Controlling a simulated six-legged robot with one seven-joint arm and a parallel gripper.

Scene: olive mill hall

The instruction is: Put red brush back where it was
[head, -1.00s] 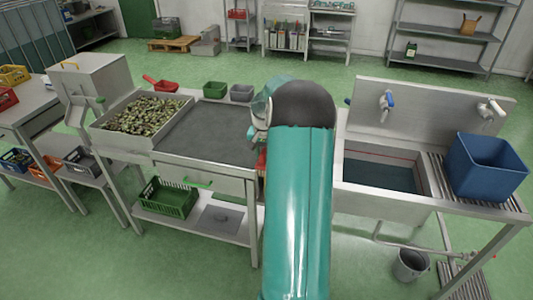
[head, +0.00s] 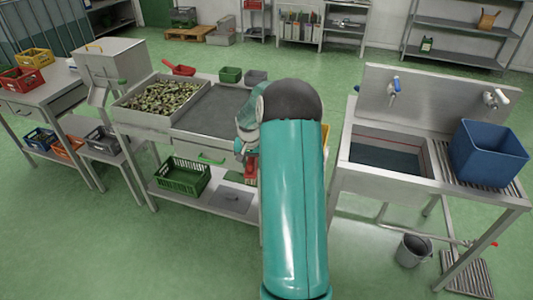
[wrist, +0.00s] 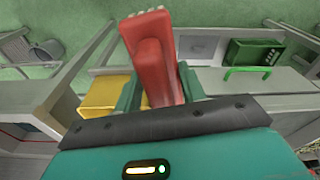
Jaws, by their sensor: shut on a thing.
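The red brush (wrist: 157,65) is held between the teal fingers of my gripper (wrist: 161,88) in the wrist view. Its pale bristle end points away from the gripper, toward the top of the picture. In the head view a part of the red brush (head: 251,168) shows below my gripper (head: 247,148), in front of the right end of the sorting bench (head: 213,122). My arm hides the space between the bench and the sink. A yellow container (wrist: 104,93) shows beside and behind the brush in the wrist view; in the head view only a sliver (head: 325,140) appears past my arm.
The steel sink (head: 375,180) stands to the right, with a blue tub (head: 487,152) on its drainer and a grey bucket (head: 413,250) below. A green crate (head: 182,176) sits on the bench's lower shelf. The front floor is open.

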